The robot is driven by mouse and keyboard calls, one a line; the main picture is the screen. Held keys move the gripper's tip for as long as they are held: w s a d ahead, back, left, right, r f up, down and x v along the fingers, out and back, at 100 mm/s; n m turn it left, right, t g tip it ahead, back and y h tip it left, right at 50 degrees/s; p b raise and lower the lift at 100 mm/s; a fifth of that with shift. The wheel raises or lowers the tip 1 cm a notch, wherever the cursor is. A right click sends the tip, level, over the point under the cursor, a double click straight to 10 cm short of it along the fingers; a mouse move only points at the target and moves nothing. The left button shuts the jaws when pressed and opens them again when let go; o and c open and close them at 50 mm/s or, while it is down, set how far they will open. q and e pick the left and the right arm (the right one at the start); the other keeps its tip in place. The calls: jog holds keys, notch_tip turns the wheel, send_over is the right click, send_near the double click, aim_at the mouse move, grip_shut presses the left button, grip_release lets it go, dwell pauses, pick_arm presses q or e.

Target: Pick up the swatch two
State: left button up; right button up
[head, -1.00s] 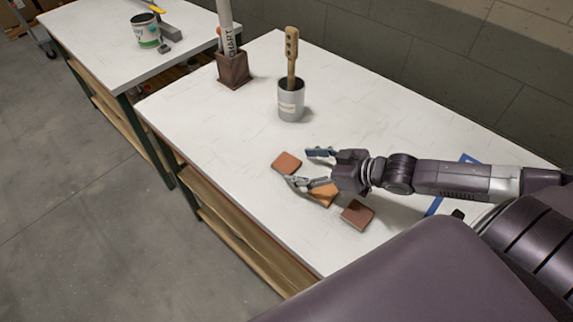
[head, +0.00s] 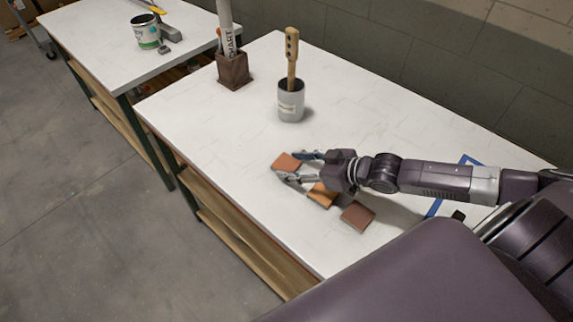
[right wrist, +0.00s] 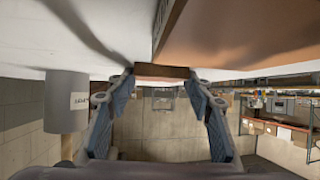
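Three flat square swatches lie in a row on the white table. The far reddish-brown swatch (head: 285,161) is between the fingertips of my right gripper (head: 288,165). In the right wrist view this swatch (right wrist: 162,71) shows edge-on and fills the gap between the tips of my right gripper (right wrist: 162,80), which look in contact with its sides. It appears to be still at table level. An orange swatch (head: 322,195) lies under the gripper, partly hidden by it. A darker brown swatch (head: 357,215) lies nearest to me. No label shows which is swatch two. My left gripper is not in view.
A grey cup with a wooden stick (head: 291,104) stands behind the gripper. A brown holder (head: 233,72) with a rolled chart stands farther back. A second table (head: 95,45) bears a paint can (head: 146,33). The table's left part is clear.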

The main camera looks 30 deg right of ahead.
jog(key=c, duration=0.3)
jog(key=shift+r, duration=0.1)
